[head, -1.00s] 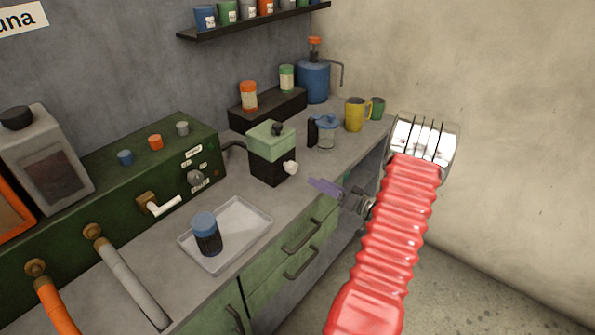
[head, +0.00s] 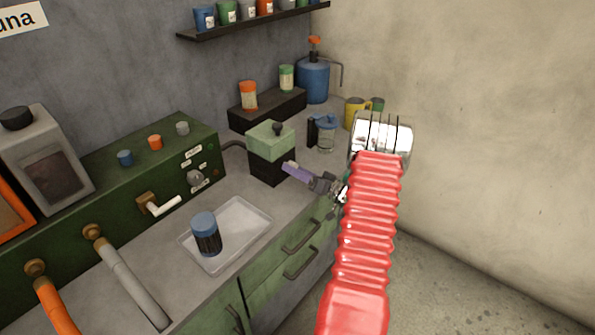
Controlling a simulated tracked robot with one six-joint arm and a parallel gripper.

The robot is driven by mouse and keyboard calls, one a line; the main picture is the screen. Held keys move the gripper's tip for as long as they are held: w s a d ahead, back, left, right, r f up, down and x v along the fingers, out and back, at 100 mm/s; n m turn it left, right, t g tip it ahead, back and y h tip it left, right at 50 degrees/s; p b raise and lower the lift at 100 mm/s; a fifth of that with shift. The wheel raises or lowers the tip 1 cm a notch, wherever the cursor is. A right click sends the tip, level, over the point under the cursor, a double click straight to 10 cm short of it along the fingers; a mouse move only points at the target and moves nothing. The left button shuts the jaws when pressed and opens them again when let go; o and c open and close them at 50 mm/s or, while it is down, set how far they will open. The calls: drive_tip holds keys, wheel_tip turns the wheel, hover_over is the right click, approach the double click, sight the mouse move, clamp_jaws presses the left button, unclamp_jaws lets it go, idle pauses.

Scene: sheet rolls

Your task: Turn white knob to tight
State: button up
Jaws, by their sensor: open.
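The sheet roller, a box with a pale green top (head: 268,134) and a black lower body (head: 265,170), stands on the counter in the middle. The white knob on its right side is now hidden, or nearly so, behind my purple fingers. My gripper (head: 290,168) comes in from the right, with its fingertips at the knob's place. It is open. I cannot tell whether the fingers straddle or touch the knob.
A clear jar with a blue lid (head: 325,134) stands behind my gripper, with a yellow mug (head: 354,110) farther back. A tray (head: 255,222) with a blue-lidded jar (head: 205,234) lies in front. A white lever (head: 163,206) juts from the green panel.

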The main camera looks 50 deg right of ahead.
drive_tip(key=c, duration=1.1)
drive_tip(key=shift+o, duration=0.2)
drive_tip(key=shift+d, duration=0.15)
